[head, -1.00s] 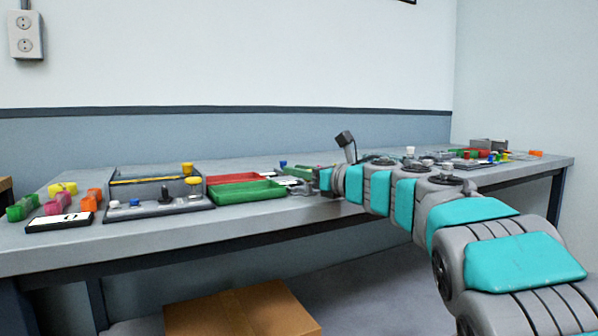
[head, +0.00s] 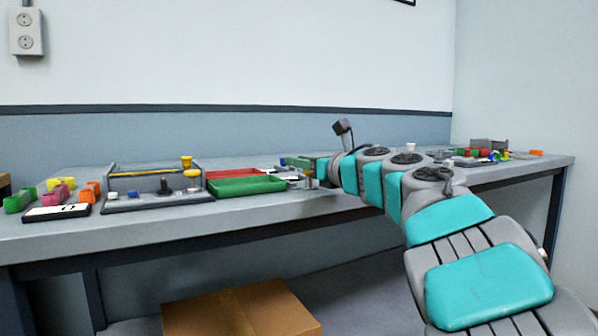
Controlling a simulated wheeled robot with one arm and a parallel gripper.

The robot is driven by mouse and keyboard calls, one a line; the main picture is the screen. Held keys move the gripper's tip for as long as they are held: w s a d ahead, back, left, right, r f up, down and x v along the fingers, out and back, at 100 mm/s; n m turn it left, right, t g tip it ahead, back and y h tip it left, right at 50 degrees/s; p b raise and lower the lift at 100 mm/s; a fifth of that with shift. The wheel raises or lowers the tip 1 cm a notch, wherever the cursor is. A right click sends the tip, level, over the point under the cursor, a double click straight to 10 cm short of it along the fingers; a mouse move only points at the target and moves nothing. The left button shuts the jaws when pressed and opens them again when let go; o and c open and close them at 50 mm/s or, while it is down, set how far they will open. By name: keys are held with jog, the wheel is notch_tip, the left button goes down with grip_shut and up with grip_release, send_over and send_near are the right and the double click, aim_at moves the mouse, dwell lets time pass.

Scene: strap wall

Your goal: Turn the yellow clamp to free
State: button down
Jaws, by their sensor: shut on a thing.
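A grey fixture (head: 150,206) stands on the bench at the left. A yellow knob (head: 187,161) stands at its back right corner, and a flat yellow cap (head: 193,174) on a short post sits in front of it. I cannot tell which is the clamp, nor how it is turned. A thin yellow strip (head: 142,174) runs along the fixture's back. My gripper (head: 291,179) is right of the fixture, beyond the green tray and apart from both yellow parts. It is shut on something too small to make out.
A green tray (head: 246,187) and a red tray (head: 234,174) lie between the fixture and my gripper. Coloured blocks and a white card (head: 57,213) lie at the far left. More small parts lie at the bench's right end. A cardboard box (head: 240,310) is below.

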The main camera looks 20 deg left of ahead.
jog(key=shift+w+f+m+t+h, duration=0.1)
jog(key=shift+f+m+t+h, duration=0.15)
jog(key=shift+m+t+h, duration=0.35)
jog(key=shift+w+d+f+m+t+h, duration=0.1)
jog(key=shift+w+f+m+t+h, duration=0.1)
jog(key=shift+f+m+t+h, duration=0.3)
jog(key=shift+r+y, duration=0.15)
jog(key=shift+y, duration=0.15)
jog(key=c, duration=0.9)
grip_release()
jog(key=o, duration=0.3)
jog(key=shift+r, duration=0.1)
jog(key=b+v, duration=0.1)
jog(key=v, duration=0.6)
jog(key=shift+s+d+b, duration=0.2)
jog(key=shift+s+b, duration=0.1)
